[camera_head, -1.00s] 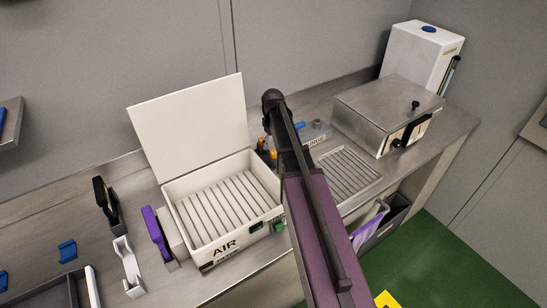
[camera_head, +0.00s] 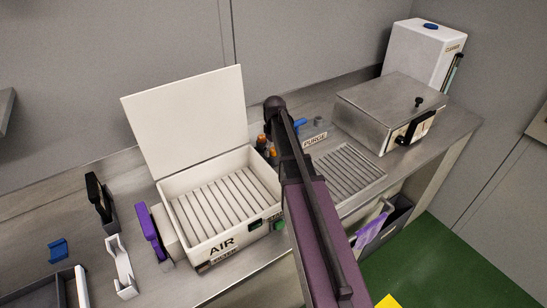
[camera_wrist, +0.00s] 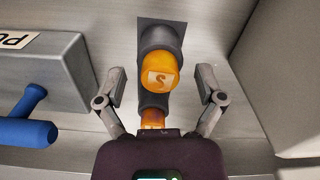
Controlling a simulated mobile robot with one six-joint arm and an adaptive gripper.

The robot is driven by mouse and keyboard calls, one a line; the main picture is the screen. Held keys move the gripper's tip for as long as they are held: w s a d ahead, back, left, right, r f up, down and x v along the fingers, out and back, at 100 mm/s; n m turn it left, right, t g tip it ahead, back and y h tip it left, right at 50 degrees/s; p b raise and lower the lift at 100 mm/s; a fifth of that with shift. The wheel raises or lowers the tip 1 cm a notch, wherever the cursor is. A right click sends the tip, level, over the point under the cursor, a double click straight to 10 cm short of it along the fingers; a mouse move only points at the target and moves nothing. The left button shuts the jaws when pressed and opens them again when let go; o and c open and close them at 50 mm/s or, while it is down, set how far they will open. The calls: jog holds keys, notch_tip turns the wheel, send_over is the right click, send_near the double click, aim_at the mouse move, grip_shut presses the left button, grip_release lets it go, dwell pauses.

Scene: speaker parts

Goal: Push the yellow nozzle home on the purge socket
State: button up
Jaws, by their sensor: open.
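A yellow-orange nozzle cap (camera_wrist: 160,73) marked with an S sits at the end of a dark grey fitting (camera_wrist: 160,38) in the wrist view. A second orange piece (camera_wrist: 152,118) on a dark stub shows nearer to my gripper. I cannot tell how deeply either is seated. My gripper (camera_wrist: 160,88) is open, with one finger on each side of the nozzle and apparent gaps beside it. In the head view, orange tops (camera_head: 262,140) show just left of my arm, which hides the rest. The grey purge block (camera_wrist: 62,72) stands left, its PURGE label (camera_head: 315,138) readable in the head view.
A blue handle (camera_wrist: 30,125) projects from the purge block. A white AIR box (camera_head: 185,235) with its lid raised stands left of my arm. A slatted tray (camera_head: 345,170) and a steel box (camera_head: 390,105) stand right. A pale wall (camera_wrist: 280,80) bounds the wrist view's right.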

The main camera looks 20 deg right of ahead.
jog(key=shift+f, duration=0.15)
dwell(0.5)
jog(key=c, duration=1.1)
